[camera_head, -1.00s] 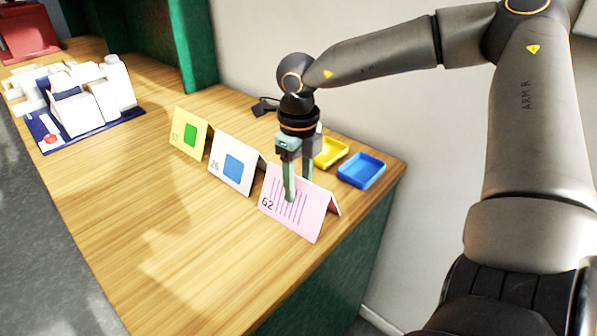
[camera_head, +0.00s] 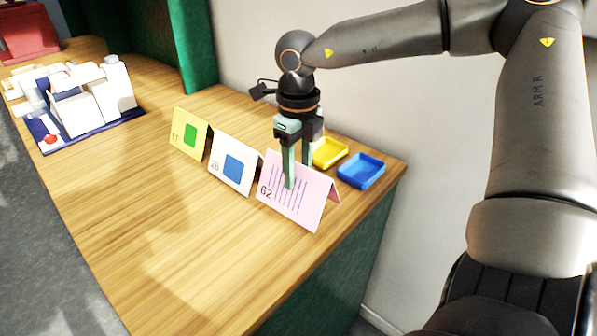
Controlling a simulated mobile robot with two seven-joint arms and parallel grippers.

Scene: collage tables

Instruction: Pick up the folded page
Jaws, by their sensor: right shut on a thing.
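Three folded pages stand like tents in a row on the wooden table. The pink page (camera_head: 308,203) has the number 62 and dark lines. The white page (camera_head: 231,177) has a blue square, and the yellow page (camera_head: 186,144) has a green square. My right gripper (camera_head: 296,180) points down at the pink page and is shut on its top fold. One finger shows in front of the pink face; the other is partly hidden behind the page. My left gripper is not in view.
A yellow tray (camera_head: 330,152) and a blue tray (camera_head: 361,171) sit behind the pink page near the table's right corner. A white model on a dark blue base (camera_head: 92,136) stands at the left. The wooden table's (camera_head: 180,230) front is clear.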

